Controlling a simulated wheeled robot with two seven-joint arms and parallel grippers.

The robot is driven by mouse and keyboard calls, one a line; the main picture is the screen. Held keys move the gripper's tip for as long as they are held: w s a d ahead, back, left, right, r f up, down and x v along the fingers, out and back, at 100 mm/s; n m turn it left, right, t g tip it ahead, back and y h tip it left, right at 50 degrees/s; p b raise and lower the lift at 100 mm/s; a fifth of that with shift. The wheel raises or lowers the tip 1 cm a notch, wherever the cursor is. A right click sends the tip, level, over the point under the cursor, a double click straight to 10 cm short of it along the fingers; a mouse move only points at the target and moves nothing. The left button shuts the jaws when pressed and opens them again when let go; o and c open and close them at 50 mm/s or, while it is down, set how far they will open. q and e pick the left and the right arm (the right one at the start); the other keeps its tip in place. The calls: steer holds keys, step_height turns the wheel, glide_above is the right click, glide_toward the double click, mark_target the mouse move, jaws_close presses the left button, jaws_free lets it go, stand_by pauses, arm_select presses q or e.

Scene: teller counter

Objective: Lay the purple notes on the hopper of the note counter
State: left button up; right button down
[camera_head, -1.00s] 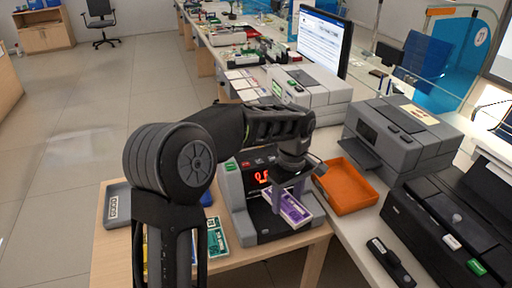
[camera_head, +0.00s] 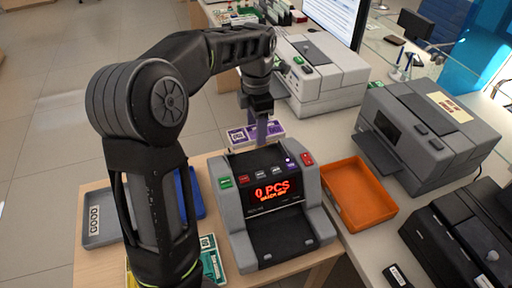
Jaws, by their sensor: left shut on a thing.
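The purple notes (camera_head: 238,135) are a small flat bundle behind the top rear edge of the note counter, in the head view. My left gripper (camera_head: 259,132) comes down from above and is shut on the notes. Its fingers hide part of the bundle. The note counter (camera_head: 233,208) is grey and black, with coloured buttons and a red display reading "0 PCS". I cannot tell whether the notes touch its hopper, which is partly hidden behind the button panel. The counter's dark front tray (camera_head: 285,232) is empty. My right gripper is out of view.
An orange tray (camera_head: 392,210) stands right of the counter, with a grey printer (camera_head: 468,140) beyond it. A larger grey machine (camera_head: 325,98) stands behind.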

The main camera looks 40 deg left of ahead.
arm_select(q)
steer(key=shift+s+d+r, duration=0.15)
steer(key=shift+s, duration=0.05)
glide_above(256, 162)
steer(key=shift+w+f+p, duration=0.1)
steer(key=shift+f+p, duration=0.25)
steer(key=shift+f, duration=2.85)
steer(key=shift+f, duration=1.85)
steer(key=shift+f, duration=0.15)
steer(key=o, duration=1.4)
steer(key=shift+o, duration=0.2)
